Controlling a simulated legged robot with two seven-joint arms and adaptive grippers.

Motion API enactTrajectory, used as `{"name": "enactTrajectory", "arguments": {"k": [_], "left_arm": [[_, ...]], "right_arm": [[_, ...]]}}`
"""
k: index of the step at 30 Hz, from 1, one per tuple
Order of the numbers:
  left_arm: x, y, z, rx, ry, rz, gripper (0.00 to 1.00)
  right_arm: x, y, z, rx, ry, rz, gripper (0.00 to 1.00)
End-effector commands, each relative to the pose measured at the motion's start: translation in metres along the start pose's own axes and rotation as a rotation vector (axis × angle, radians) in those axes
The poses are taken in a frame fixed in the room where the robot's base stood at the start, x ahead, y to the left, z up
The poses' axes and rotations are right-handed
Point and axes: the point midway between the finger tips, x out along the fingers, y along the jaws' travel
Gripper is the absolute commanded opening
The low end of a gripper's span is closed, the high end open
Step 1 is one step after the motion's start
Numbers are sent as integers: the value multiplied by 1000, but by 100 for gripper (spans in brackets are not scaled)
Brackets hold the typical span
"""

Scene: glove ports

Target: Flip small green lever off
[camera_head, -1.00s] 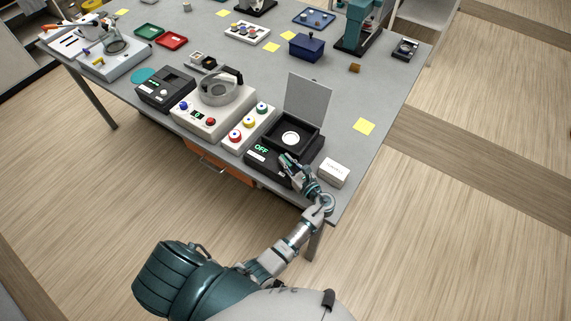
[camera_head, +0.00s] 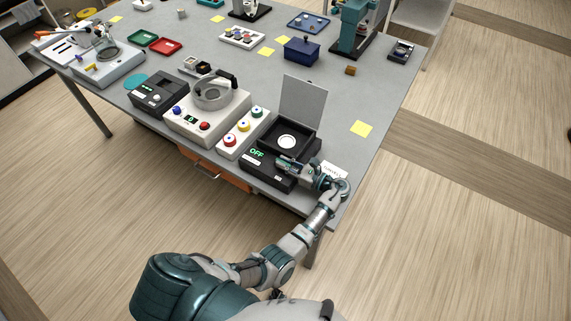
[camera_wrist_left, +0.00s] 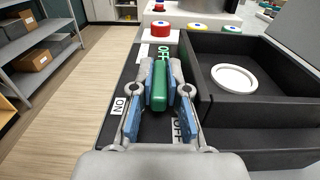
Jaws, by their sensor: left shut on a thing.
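The small green lever (camera_wrist_left: 159,85) stands between the blue-padded fingers of my left gripper (camera_wrist_left: 160,80) in the left wrist view. The fingers are shut on it from both sides. It belongs to a black box (camera_head: 265,171) with an open lid at the table's front edge. The box's display (camera_head: 257,153) reads OFF in green. In the wrist view an ON label (camera_wrist_left: 119,105) lies left of the lever and a partly covered OFF label (camera_wrist_left: 180,127) lies right of it. In the head view my left gripper (camera_head: 283,161) hides the lever. My right gripper is not in view.
A small white box (camera_head: 334,169) stands just right of the black box, partly behind my wrist. The raised lid (camera_head: 303,100) stands at the back. A white panel of coloured buttons (camera_head: 243,134) stands close on the left. The table right of the lid is mostly clear.

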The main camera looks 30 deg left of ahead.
Motion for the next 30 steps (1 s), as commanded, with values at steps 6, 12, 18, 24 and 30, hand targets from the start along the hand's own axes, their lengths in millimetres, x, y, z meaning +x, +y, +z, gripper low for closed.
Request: {"name": "enactTrajectory", "arguments": {"k": [6, 12, 18, 24, 30], "left_arm": [[2, -2, 2, -4, -3, -3, 19], [1, -1, 1, -2, -2, -4, 40], [0, -1, 1, -1, -1, -4, 40], [0, -1, 0, 0, -1, -5, 40], [-1, -1, 0, 1, 0, -6, 40]], "right_arm": [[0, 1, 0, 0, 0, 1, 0], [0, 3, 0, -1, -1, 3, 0], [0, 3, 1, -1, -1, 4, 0], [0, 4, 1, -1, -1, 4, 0], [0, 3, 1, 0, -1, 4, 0]]}}
